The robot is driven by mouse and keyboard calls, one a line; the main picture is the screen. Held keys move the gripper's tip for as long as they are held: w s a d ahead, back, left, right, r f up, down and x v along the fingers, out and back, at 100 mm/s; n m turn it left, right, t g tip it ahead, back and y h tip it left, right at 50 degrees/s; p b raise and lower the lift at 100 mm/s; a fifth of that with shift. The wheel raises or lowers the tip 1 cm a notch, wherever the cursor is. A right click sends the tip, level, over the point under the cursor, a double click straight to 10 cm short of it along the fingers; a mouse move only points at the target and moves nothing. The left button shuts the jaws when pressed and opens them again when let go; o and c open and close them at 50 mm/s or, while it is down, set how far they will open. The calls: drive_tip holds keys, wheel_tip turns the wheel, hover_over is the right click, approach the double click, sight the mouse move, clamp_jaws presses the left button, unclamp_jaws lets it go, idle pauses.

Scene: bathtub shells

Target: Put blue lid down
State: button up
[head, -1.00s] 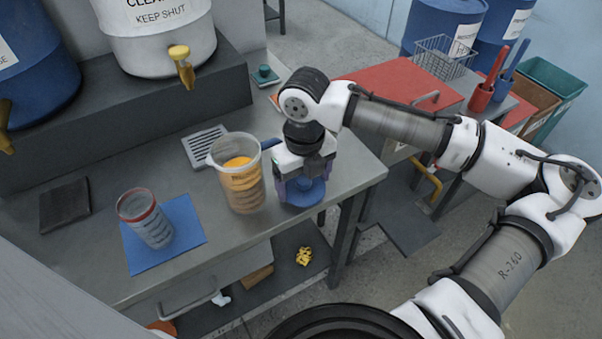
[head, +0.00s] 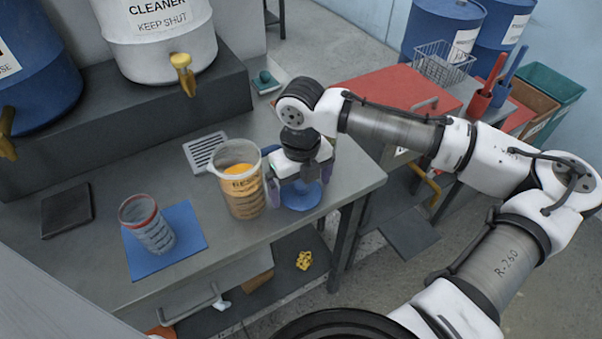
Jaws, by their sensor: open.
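The blue lid (head: 301,197) is a round disc near the front right corner of the grey bench (head: 110,262). It appears to lie on the bench top. My gripper (head: 300,190) points down just above the lid, with its fingers open to either side. The gripper body hides the back part of the lid. I cannot tell whether the fingers still touch the lid's rim.
A clear jug (head: 242,190) with orange contents stands close left of my gripper. A red-rimmed cup (head: 146,225) stands on a blue mat (head: 186,252) further left. A metal grate (head: 205,150) lies behind the jug. The bench's right edge is close.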

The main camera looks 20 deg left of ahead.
sight(301, 184)
wheel_tip(301, 184, up, 12)
drive_tip(key=b, duration=0.1)
idle(0.7)
